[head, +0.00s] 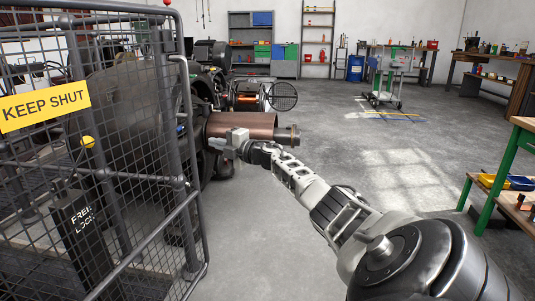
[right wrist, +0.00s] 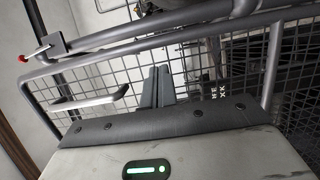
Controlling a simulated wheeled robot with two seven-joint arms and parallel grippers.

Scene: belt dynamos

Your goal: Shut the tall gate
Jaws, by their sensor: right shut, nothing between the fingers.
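The tall gate (head: 130,262) is a dark grey tube frame with wire mesh at the left of the head view. It bears a yellow KEEP SHUT sign (head: 45,105). Its mesh also shows behind my fingers in the right wrist view (right wrist: 120,80), with a pale bar handle (right wrist: 90,103) left of them. My right gripper (head: 213,144) is shut and empty, just right of the gate's upright edge in the head view. Its fingertips (right wrist: 158,72) point toward the mesh; I cannot tell whether they touch it. My left gripper is not in view.
A dark box lettered FREE LOCK (head: 85,230) and a yellow knob (head: 87,141) show at the gate. Behind is machinery with a copper-coloured cylinder (head: 240,124). A green-legged bench (head: 500,178) stands at the right. The central floor is clear.

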